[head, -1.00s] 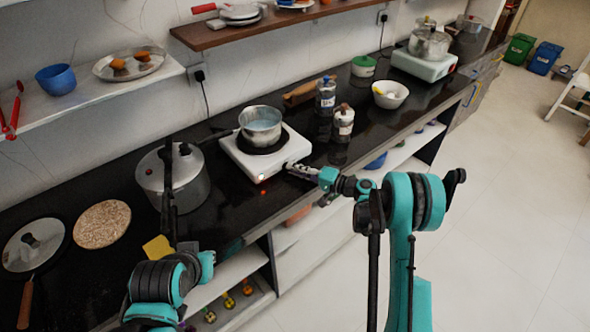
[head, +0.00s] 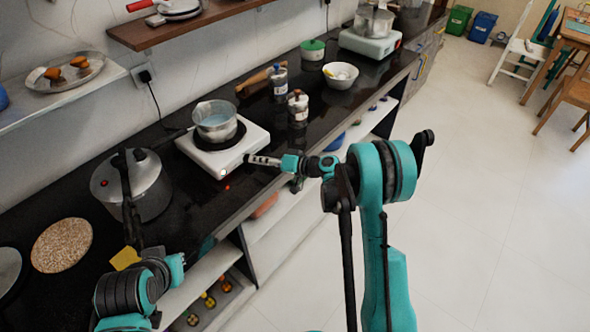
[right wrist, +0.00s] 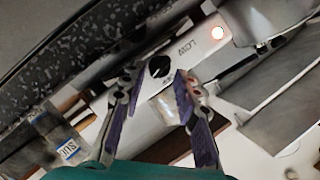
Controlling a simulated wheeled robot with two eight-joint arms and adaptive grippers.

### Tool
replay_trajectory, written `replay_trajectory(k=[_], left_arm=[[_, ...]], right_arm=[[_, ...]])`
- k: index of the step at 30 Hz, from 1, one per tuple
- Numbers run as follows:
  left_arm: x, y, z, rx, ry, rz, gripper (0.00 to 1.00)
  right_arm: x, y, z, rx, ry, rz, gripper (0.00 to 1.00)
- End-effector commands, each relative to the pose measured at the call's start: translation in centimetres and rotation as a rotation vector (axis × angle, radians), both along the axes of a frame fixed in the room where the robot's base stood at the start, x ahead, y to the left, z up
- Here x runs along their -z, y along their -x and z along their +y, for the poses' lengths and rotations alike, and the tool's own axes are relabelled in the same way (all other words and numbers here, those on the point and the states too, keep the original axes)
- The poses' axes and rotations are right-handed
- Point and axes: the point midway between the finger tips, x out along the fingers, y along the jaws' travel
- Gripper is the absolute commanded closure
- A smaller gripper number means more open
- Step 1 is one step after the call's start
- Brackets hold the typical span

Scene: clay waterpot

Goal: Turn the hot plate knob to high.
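The white hot plate (head: 185,147) stands on the black counter with a steel saucepan (head: 216,122) on its burner. A red light shows on its front face. In the head view, my right gripper (head: 250,159) is at the plate's front right edge. My left arm is at lower left; its fingertips are unclear.
A pressure cooker (head: 155,195) stands left of the hot plate, behind my left arm. Open shelves lie below the counter.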

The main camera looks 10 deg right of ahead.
Motion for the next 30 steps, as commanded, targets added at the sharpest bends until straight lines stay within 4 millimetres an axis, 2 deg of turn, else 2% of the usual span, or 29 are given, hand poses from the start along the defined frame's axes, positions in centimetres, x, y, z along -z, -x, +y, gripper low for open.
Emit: replay_trajectory(k=[1,8,10,20,30], left_arm=[[-0.8,0.0,0.0,0.0,0.0,0.0,1.0],[-2.3,0.0,0.0,0.0,0.0,0.0,1.0],[-2.4,0.0,0.0,0.0,0.0,0.0,1.0],[-3.7,0.0,0.0,0.0,0.0,0.0,1.0],[-5.1,0.0,0.0,0.0,0.0,0.0,1.0]], right_arm=[[-0.7,0.7,-1.0,0.003,-0.001,0.001,0.69],[-2.0,3.5,-4.7,0.003,-0.002,0.002,0.69],[-3.3,3.9,-4.0,0.003,0.031,0.025,0.69],[-7.8,6.7,-3.5,0.032,0.168,0.114,0.69],[-11.9,11.0,-3.6,0.073,0.31,0.185,0.69]])
